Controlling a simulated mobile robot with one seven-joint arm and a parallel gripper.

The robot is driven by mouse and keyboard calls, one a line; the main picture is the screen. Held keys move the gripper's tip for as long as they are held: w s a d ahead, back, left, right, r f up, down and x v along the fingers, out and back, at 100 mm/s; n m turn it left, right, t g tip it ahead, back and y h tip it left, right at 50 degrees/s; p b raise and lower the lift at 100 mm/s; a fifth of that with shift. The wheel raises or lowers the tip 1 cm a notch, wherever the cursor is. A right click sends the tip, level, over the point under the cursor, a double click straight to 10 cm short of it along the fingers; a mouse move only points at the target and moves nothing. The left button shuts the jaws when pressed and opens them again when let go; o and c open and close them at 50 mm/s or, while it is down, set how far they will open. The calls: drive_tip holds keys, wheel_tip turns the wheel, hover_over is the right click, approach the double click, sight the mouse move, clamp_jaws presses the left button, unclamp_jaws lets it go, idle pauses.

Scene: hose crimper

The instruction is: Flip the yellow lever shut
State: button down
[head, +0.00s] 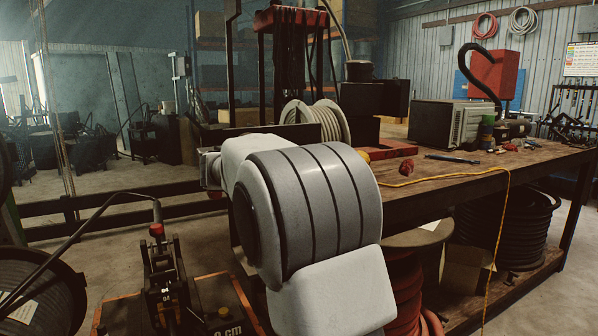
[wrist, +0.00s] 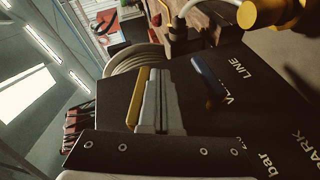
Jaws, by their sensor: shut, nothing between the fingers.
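In the wrist view a long yellow bar (wrist: 138,98), which looks like the yellow lever, runs close along the left side of my gripper (wrist: 163,72). I cannot tell whether they touch. The grey fingers are shut together with nothing between them. A blue handle (wrist: 208,78) stands to their right, over a dark panel (wrist: 245,110) with white lettering such as "LINE" and "PARK". The lever's pivot is hidden. In the head view my arm covers the gripper, and I cannot make out the lever there.
A yellow rounded part (wrist: 275,12) sits at the upper right of the wrist view. In the head view a wooden bench (head: 450,180) carries a hose coil (head: 318,122), a grey box (head: 445,125) and small tools. A yellow cord (head: 505,215) hangs over its front edge.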

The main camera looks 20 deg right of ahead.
idle(0.7)
drive_tip(key=p+v, duration=0.3)
drive_tip(key=v, duration=1.4)
drive_tip(key=shift+a, duration=0.2)
drive_tip(key=shift+s+r, duration=0.1)
